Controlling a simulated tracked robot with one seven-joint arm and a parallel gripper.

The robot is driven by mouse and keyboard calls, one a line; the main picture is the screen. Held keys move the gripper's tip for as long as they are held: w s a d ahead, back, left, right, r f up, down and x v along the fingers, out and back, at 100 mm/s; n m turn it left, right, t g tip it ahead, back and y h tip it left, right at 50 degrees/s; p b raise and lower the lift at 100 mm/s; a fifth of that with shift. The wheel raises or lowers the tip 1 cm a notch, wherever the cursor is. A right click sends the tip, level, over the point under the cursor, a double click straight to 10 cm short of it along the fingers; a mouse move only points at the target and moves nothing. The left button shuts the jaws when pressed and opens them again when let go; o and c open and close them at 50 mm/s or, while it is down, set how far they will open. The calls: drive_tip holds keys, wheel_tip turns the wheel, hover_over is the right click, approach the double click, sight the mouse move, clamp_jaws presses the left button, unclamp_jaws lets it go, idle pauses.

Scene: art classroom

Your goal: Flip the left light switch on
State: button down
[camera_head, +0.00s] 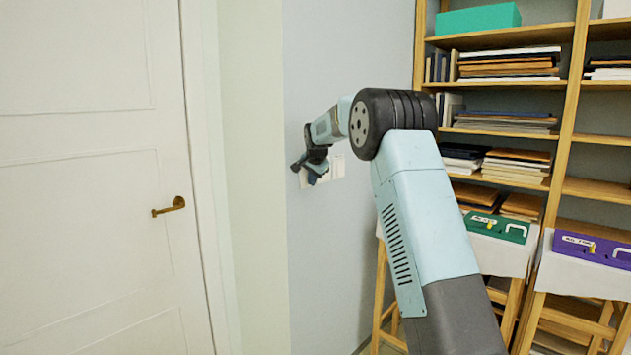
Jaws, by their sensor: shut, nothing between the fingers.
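A pale switch plate (338,167) is on the grey-blue wall, to the right of the white door. My gripper (303,171) is in front of the plate's left part and covers it, so the left switch is hidden. Its fingers are shut with nothing visible between them. I cannot tell whether they touch the switch. The right part of the plate shows just to the right of my gripper. The position of either switch cannot be made out at this size.
A white door (95,240) with a brass handle (168,207) is at the left. Wooden shelves (572,95) with books and papers stand at the right. A green case (497,227) and a purple case (592,249) sit on stands before them.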

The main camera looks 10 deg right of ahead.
drive_tip(key=shift+d+r, duration=0.1)
drive_tip(key=shift+r, duration=0.7)
drive_tip(key=s+d+r, duration=0.3)
drive_tip(key=s+r, duration=0.3)
drive_tip(key=s, duration=0.4)
drive_tip(key=shift+s+r, duration=0.15)
drive_tip(key=shift+s, duration=0.05)
drive_tip(key=shift+s, duration=0.1)
idle(0.3)
